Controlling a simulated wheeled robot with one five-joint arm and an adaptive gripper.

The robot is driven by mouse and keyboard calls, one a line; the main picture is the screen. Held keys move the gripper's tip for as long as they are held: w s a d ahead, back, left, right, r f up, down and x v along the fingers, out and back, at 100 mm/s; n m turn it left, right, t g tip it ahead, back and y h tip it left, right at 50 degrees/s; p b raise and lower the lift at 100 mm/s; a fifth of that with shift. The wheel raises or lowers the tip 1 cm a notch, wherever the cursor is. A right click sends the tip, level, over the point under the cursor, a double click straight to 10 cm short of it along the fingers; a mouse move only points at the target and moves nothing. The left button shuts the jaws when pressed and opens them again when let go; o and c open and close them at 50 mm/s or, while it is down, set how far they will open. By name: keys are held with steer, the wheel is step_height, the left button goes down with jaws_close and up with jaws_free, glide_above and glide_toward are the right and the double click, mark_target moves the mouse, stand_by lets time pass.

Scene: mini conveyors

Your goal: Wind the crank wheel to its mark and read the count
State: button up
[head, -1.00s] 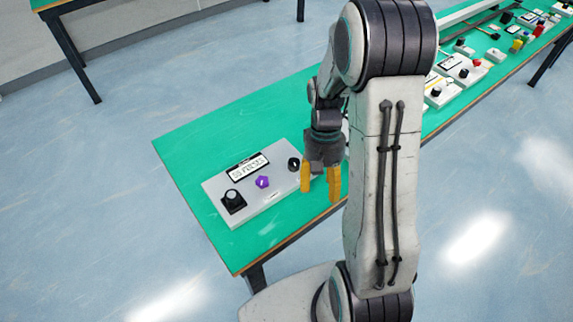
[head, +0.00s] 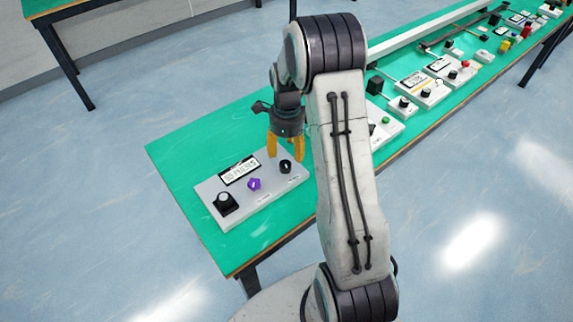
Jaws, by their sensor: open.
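A white control panel (head: 240,214) lies at the left end of the green bench. It bears a lit display (head: 240,171) with dark text too small to read surely, a black knob on a square base (head: 225,203), a purple knob (head: 254,184) and a round black knob (head: 285,167). I cannot tell which of these is the crank wheel, and its mark is too small to see. My gripper (head: 285,152) points down with its two yellow fingers apart, over the panel's right end near the round black knob. Whether a finger touches that knob cannot be told.
The green bench (head: 195,148) runs to the upper right. Several more panels, such as one with a green button (head: 385,125), stand further along it. A long white rail (head: 420,35) lies at the back. Bare bench lies behind and left of the panel.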

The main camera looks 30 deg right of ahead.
mark_target(287, 165)
steer(key=shift+f+m, duration=0.1)
steer(key=shift+m, duration=0.4)
steer(key=shift+f, duration=3.6)
steer(key=shift+c, duration=0.4)
steer(key=c, duration=1.1)
